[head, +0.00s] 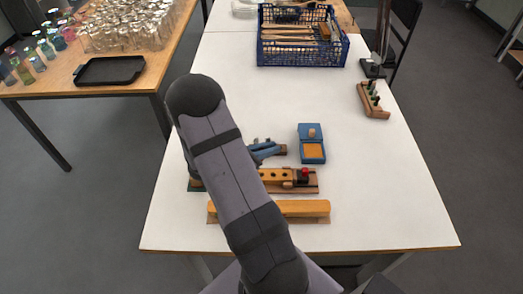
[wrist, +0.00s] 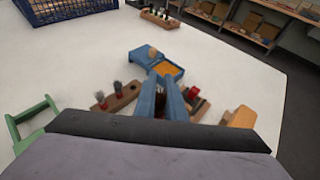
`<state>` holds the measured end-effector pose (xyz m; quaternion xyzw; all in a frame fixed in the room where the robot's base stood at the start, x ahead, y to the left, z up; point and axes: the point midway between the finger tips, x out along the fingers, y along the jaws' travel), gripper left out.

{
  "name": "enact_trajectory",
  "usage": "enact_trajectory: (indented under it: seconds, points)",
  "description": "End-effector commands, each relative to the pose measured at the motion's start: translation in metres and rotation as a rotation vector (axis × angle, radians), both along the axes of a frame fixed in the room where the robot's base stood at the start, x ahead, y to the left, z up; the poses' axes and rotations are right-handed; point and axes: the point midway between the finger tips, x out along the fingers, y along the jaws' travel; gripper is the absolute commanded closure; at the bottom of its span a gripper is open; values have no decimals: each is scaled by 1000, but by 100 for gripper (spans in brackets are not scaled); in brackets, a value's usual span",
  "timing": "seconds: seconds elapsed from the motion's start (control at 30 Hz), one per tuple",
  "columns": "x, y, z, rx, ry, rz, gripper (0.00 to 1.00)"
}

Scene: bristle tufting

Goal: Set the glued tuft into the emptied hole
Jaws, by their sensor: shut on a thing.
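My gripper (head: 281,150) shows in the head view as blue fingers reaching out from behind my arm, left of the blue box. In the wrist view its two blue fingers (wrist: 161,84) are shut on a dark reddish thing, probably the tuft, mostly hidden between them. A wooden block with an orange top and dark holes (head: 275,175) lies just in front of the gripper, its left part hidden by my arm. A red and black piece (head: 304,174) stands at its right end. I cannot tell which hole is the emptied one.
A blue box (head: 312,157) with an orange pad stands right of the gripper. A wooden strip (wrist: 127,97) holds tufts with red collars. An orange bar (head: 305,207) lies nearest the front edge. A blue crate (head: 300,57) and a small rack (head: 375,109) stand farther back. The table's right is clear.

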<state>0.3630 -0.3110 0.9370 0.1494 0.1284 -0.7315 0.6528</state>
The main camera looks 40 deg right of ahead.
Motion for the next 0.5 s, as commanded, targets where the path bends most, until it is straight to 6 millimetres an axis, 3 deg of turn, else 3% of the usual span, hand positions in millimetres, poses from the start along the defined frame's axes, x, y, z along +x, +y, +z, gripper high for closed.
enact_trajectory:
  seconds: [0.5]
  points:
    - [0,0,-20,0,1,1,100]
